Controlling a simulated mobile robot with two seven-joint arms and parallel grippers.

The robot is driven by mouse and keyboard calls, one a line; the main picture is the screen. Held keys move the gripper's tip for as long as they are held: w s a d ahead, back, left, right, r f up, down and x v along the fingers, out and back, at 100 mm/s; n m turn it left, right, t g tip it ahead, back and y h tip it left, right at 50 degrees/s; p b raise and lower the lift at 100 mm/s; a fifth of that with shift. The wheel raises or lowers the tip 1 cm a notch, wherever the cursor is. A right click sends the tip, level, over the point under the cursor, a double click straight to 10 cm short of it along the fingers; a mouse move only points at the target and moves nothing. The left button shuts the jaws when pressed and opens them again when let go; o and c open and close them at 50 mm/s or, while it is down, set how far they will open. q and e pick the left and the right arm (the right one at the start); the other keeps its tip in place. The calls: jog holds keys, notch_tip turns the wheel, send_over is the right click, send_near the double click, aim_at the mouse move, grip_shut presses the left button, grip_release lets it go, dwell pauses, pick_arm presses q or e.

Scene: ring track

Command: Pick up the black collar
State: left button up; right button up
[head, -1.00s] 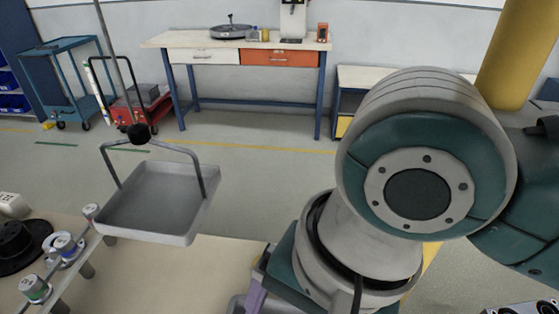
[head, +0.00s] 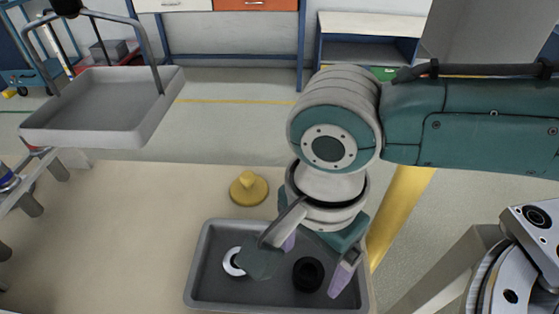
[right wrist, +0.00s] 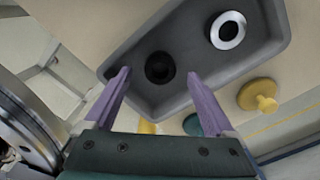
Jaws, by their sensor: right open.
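The black collar (head: 308,274) is a dark ring lying in the grey tray (head: 207,290) on the bench. It also shows in the right wrist view (right wrist: 159,67), near the tray's wall. My right gripper (head: 318,262) is over the tray, its two purple fingers spread with the collar between them in the picture. In the right wrist view the open fingers (right wrist: 158,78) stand to either side of the collar with nothing held. I cannot tell how far above the collar the fingertips are. My left gripper is not in view.
A white ring (head: 233,262) lies in the same tray, left of the collar. A yellow knobbed piece (head: 249,188) stands on the bench behind the tray. A grey hanging pan (head: 100,105) is at the upper left. The bench's left middle is clear.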

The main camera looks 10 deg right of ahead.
aim_at(308, 275)
notch_tip(308, 275, down, 2)
jog(key=shift+f, duration=0.2)
grip_shut()
dwell(0.6)
